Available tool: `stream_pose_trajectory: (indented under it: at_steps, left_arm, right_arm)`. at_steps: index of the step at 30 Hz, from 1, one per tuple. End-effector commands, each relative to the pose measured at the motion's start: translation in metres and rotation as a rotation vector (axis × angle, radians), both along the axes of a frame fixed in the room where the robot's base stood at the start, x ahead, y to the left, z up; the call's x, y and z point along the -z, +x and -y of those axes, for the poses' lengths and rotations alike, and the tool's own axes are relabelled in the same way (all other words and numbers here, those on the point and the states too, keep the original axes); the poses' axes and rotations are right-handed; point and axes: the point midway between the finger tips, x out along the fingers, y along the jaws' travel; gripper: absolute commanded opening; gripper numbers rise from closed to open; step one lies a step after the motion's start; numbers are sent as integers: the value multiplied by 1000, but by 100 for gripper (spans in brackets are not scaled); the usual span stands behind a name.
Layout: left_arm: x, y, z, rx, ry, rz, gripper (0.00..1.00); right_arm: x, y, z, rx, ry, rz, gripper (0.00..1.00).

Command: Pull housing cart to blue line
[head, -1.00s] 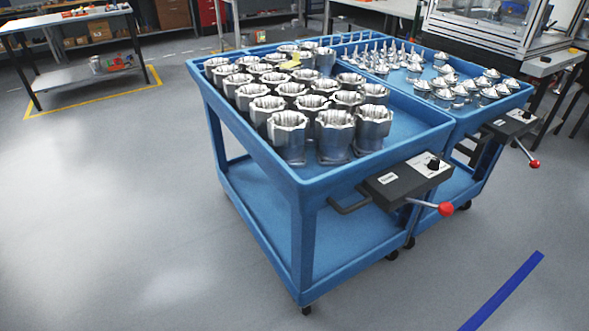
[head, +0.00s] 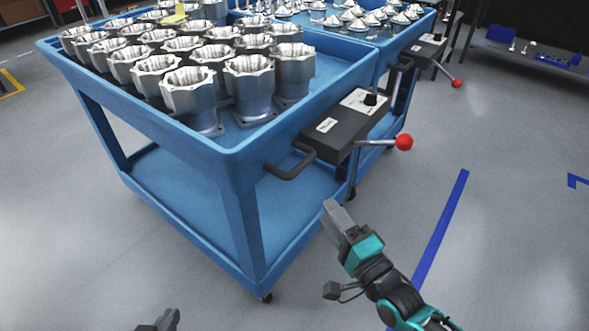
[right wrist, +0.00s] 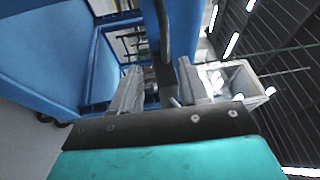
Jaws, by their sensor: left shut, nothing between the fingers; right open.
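The blue housing cart (head: 245,195) stands in the middle of the head view, its top tray filled with silver machined housings (head: 195,95). A black control box (head: 345,128) with a dark handle (head: 291,168) and a red-knobbed lever (head: 403,142) sits on its near end. The blue line (head: 442,225) is on the floor right of the cart. My right gripper (head: 331,207) is open, below the control box and right of the handle. In the right wrist view, a dark bar (right wrist: 163,30) shows beyond its fingers. My left gripper (head: 168,318) is shut and empty at the bottom edge.
A second blue cart (head: 400,55) with small metal parts and a similar lever stands behind to the right. Another blue floor mark (head: 576,181) is at the right edge. Grey floor (head: 500,220) is open left and right of the carts.

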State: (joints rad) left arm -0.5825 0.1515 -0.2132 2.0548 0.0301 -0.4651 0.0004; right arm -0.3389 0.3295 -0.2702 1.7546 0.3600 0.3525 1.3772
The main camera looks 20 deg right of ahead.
Motion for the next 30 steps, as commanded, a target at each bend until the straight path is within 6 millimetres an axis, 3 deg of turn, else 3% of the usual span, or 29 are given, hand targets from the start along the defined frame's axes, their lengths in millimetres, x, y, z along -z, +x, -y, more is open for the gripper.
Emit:
stream_pose_trajectory:
  at_steps: [3,8,21,30]
  left_arm:
    - [7,0,1,6,0,-3,0]
    - [6,-2,1,8,-1,-3,0]
    - [24,-6,2,3,-5,-14,0]
    - [29,-5,3,-2,-12,-14,0]
  right_arm:
    - [1,5,4,-8,104,17,44]
    - [-3,15,2,-10,137,23,44]
    - [-17,95,-20,-10,133,23,44]
    - [-22,125,-28,-10,131,20,44]
